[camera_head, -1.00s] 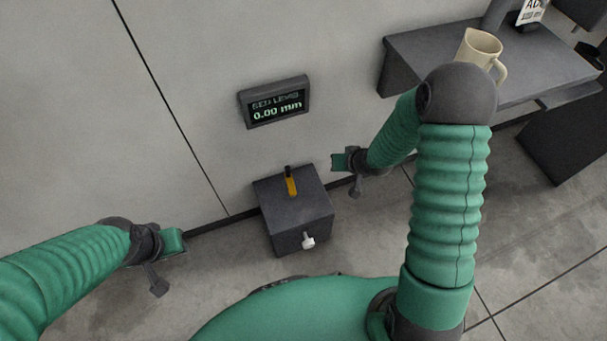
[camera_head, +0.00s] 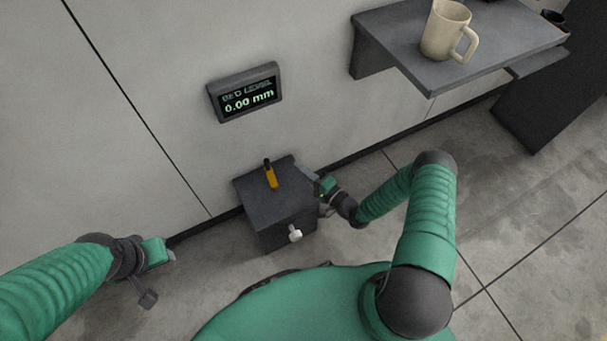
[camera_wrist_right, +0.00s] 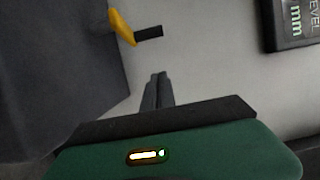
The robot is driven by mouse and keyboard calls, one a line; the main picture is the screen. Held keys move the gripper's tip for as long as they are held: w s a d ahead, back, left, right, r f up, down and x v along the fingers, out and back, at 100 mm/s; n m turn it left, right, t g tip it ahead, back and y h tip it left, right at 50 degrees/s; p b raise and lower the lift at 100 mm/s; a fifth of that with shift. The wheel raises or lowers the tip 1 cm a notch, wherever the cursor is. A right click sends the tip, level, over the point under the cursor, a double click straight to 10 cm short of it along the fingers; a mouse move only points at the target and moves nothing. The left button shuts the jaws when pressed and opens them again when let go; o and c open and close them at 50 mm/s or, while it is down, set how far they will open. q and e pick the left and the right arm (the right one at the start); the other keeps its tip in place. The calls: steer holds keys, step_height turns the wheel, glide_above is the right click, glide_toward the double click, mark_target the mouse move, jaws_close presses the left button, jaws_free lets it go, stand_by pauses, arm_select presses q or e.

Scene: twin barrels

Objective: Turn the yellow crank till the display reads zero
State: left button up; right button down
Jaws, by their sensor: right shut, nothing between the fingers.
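The yellow crank (camera_head: 270,177) with a black knob stands on top of the dark box (camera_head: 275,206) in the head view. It also shows in the right wrist view (camera_wrist_right: 122,27). The display (camera_head: 246,93) on the wall reads "BED LEVEL 0.00 mm". My right gripper (camera_head: 310,176) is beside the box's right side, apart from the crank. In the right wrist view its fingers (camera_wrist_right: 158,77) are together with nothing between them, below the crank's black knob. My left gripper (camera_head: 172,255) is left of the box, away from it; its finger gap is too small to judge.
A white knob (camera_head: 295,234) sticks out of the box's front face. A grey shelf (camera_head: 400,50) on the wall at the upper right holds a beige mug (camera_head: 444,30). A dark cabinet stands at the far right. The floor between the box and the cabinet is clear.

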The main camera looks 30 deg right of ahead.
mark_target(271, 175)
steer(key=b+x, duration=0.1)
steer(key=x, duration=0.4)
steer(key=shift+w+a+f+b, duration=0.2)
steer(key=shift+w+f+b, duration=0.05)
steer(key=shift+b, duration=0.15)
steer(key=a, duration=0.2)
steer(key=shift+s+a+r, duration=0.1)
steer(key=shift+s+a, duration=0.2)
steer(key=shift+a+r, duration=0.1)
steer(key=shift+a, duration=0.45)
steer(key=shift+a+b, duration=0.3)
steer(key=shift+a, duration=0.3)
